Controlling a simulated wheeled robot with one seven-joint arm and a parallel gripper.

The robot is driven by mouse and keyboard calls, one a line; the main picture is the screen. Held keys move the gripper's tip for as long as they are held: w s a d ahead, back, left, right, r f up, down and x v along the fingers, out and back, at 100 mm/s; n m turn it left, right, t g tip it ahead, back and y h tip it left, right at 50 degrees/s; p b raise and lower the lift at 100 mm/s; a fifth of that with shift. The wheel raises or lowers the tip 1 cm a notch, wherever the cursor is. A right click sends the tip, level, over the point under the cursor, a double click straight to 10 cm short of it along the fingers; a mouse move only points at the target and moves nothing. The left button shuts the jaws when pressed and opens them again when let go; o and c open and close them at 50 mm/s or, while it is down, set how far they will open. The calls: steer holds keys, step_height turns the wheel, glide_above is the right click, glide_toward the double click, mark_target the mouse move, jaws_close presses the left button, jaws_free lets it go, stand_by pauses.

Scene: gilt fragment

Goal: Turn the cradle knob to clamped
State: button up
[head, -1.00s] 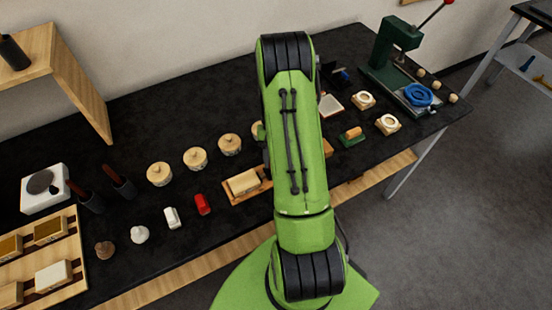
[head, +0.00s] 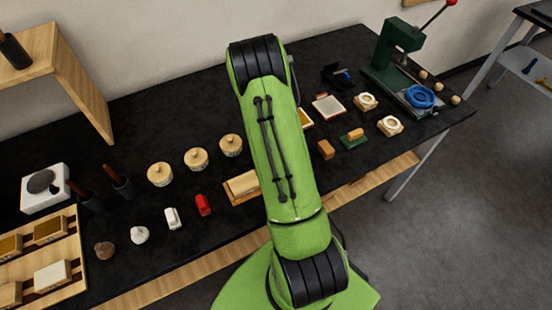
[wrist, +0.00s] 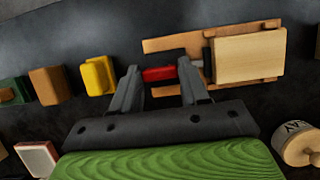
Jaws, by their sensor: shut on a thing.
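The cradle (wrist: 165,44) is an orange-brown wooden frame. It holds a pale wooden block (wrist: 250,55) with a dark jaw at the block's left end. The red cradle knob (wrist: 158,74) lies at the frame's left side, between the fingertips of my gripper (wrist: 160,80), which is shut on it. The knob's setting cannot be read. In the head view the block (head: 243,184) and the cradle (head: 240,200) show left of my arm, partly covered by it. My gripper and the knob are hidden there.
In the wrist view a yellow block (wrist: 97,76) and a brown block (wrist: 47,86) lie left of my gripper, and a lidded jar (wrist: 299,146) is at right. A red toy-like piece (head: 203,204) sits left of the cradle. A green press (head: 392,55) stands at far right.

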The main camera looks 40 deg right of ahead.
steer(key=o, duration=1.1)
steer(key=shift+c, duration=0.2)
steer(key=p+v, duration=0.1)
steer(key=v, duration=1.4)
steer(key=shift+w+r+p, duration=0.25)
steer(key=shift+r+p, duration=0.1)
steer(key=shift+d, duration=0.1)
